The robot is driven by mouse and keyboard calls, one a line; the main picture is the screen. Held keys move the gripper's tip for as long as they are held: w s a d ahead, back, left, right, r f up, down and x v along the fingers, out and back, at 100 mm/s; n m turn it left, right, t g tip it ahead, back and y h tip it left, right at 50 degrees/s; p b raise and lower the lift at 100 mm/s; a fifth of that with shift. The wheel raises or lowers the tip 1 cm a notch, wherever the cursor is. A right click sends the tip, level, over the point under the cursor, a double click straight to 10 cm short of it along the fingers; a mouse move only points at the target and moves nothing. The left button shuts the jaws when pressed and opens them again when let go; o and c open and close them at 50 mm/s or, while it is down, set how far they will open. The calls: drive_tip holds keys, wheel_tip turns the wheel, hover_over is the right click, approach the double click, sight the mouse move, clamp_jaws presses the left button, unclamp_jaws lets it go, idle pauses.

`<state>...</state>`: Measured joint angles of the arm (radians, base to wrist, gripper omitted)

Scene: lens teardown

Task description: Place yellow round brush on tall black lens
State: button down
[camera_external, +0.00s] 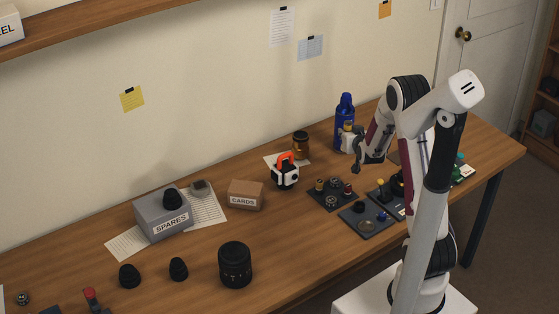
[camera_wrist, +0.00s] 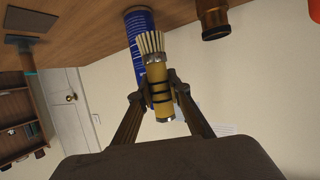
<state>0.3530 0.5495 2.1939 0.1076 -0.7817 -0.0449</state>
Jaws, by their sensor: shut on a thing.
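The yellow round brush (camera_wrist: 160,92) is held in my gripper (camera_wrist: 158,84) in the wrist view. Its pale bristles point up in that picture, and the fingers close on its yellow body from both sides. In the external view my gripper end is at the right, by the blue bottle (camera_external: 345,105); the brush is too small to make out surely there. The tall black lens (camera_external: 235,264) stands upright at the front middle of the table, well to the left of my gripper and apart from it.
The blue bottle (camera_wrist: 137,22) and an amber jar (camera_wrist: 215,18) are near the brush. An orange-and-white item (camera_external: 285,173), a cards box (camera_external: 245,195), dark trays (camera_external: 362,228) and a spares box (camera_external: 165,222) stand on the table. Smaller black lenses (camera_external: 129,276) are left of the tall one.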

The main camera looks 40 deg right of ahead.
drive_tip(key=w+a+r+n+y, duration=0.1)
drive_tip(key=a+r+n+y, duration=0.25)
drive_tip(key=a, duration=0.85)
drive_tip(key=a+r+n+y, duration=0.3)
drive_tip(key=a+r+y, duration=0.1)
drive_tip(key=a, duration=0.8)
drive_tip(key=w+a+r+n+y, duration=0.1)
drive_tip(key=a+r+n+y, duration=0.25)
drive_tip(key=a, duration=0.85)
drive_tip(key=s+a+r+n+g+y, duration=0.25)
drive_tip(key=s+a, duration=0.25)
drive_tip(key=a, duration=0.3)
drive_tip(key=s+a+r+n+g+y, duration=0.1)
drive_tip(key=s+a+n+y, duration=0.2)
drive_tip(key=s+a, duration=0.35)
drive_tip(key=s+a+f+n+g+y, duration=0.2)
drive_tip(key=s+a+f+n+g, duration=0.1)
drive_tip(key=s+a, duration=0.4)
drive_tip(key=s+n+g, duration=0.1)
drive_tip(key=s, duration=0.2)
drive_tip(key=shift+f+g, duration=0.2)
drive_tip(key=shift+g, duration=0.15)
drive_tip(key=shift+a+f, duration=0.1)
drive_tip(key=shift+f, duration=2.8)
